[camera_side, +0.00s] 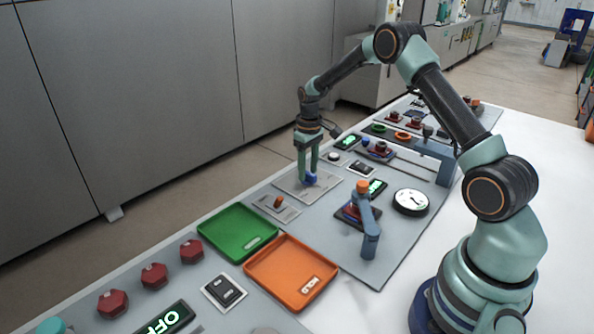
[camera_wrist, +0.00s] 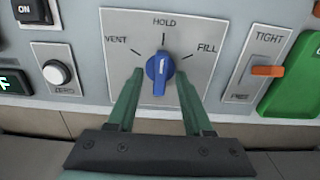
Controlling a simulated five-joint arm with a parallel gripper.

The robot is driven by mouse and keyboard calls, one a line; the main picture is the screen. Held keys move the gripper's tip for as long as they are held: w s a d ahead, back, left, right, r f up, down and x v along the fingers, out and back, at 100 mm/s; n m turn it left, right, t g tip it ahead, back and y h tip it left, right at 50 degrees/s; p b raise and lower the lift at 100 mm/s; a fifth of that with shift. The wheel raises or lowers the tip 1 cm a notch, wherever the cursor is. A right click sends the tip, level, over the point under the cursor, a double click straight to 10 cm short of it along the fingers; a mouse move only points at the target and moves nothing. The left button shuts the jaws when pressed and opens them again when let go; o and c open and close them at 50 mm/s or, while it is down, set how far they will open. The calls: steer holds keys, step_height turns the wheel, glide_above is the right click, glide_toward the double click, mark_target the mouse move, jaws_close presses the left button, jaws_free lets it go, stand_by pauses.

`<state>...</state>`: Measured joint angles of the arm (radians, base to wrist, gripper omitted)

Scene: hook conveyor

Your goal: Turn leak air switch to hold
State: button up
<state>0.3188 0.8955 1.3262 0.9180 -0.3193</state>
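The leak air switch is a blue knob with a white pointer line (camera_wrist: 160,68) on a grey plate (camera_wrist: 116,26) marked VENT, HOLD and FILL. In the wrist view its pointer line stands near upright, toward HOLD, with a slight lean to the right. In the side view the blue knob (camera_side: 310,180) sits under my gripper. My gripper (camera_wrist: 157,88) has its two green fingers apart, one on each side of the knob, with visible gaps to it. It also shows in the side view (camera_side: 307,178), pointing down at the plate.
An orange lever switch (camera_wrist: 267,71) marked TIGHT is on the right, beside a green tray (camera_wrist: 298,82). A white round button (camera_wrist: 56,73) is on the left. In the side view, an orange tray (camera_side: 262,272) and a blue lever post (camera_side: 370,228) stand nearer.

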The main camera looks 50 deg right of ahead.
mark_target(308, 173)
step_height(308, 173, up, 12)
stand_by(0.8)
steer(key=shift+r, duration=0.15)
steer(key=s+a+r+t, duration=0.4)
steer(key=s+a+r, duration=0.8)
steer(key=s+a, duration=0.15)
steer(key=s+a+f+t, duration=0.1)
steer(key=s+a+f, duration=0.1)
steer(key=s, duration=0.4)
steer(key=shift+s+a+t, duration=0.25)
steer(key=shift+s+t, duration=0.05)
